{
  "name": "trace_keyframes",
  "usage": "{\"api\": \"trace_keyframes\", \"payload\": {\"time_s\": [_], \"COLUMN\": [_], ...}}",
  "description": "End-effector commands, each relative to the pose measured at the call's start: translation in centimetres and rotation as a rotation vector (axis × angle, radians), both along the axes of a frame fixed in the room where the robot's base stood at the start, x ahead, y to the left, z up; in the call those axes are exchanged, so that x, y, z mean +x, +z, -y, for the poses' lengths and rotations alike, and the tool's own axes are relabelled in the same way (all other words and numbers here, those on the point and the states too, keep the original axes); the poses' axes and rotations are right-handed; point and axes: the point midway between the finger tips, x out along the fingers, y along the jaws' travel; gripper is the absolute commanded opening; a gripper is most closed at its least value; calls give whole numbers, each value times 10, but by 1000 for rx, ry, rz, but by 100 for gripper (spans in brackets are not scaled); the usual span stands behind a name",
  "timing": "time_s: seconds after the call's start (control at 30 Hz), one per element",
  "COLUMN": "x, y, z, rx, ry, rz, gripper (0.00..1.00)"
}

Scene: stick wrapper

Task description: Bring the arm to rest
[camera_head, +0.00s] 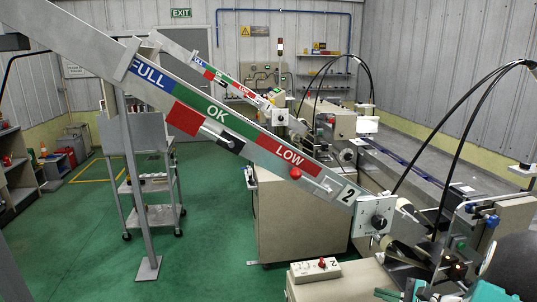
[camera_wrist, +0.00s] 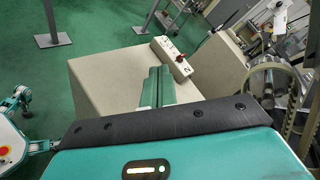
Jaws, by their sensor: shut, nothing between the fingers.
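My gripper (camera_wrist: 159,72) shows in the wrist view as two teal fingers lying side by side, shut and empty. Its fingertips are over the beige cabinet top (camera_wrist: 105,85), close to a small white switch box (camera_wrist: 173,58) with a red switch. Whether they touch anything I cannot tell. In the head view, teal and black parts of my arm show at the lower right corner, cut off by the frame. The switch box (camera_head: 315,268) is to the left of them.
A long sloping stick chute (camera_head: 225,112) marked FULL, OK and LOW crosses the head view, ending at a dial plate (camera_head: 375,214). Machinery and black cables stand at right. A grey trolley (camera_head: 152,217) stands at left.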

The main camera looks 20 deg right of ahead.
Motion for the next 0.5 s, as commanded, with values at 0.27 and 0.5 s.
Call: {"api": "trace_keyframes", "payload": {"time_s": [0.27,0.5], "x": [13,-16], "y": [52,82], "z": [-149,-237], "rx": [-357,-722], "ry": [473,797], "rz": [-137,-185], "gripper": [0,0]}}
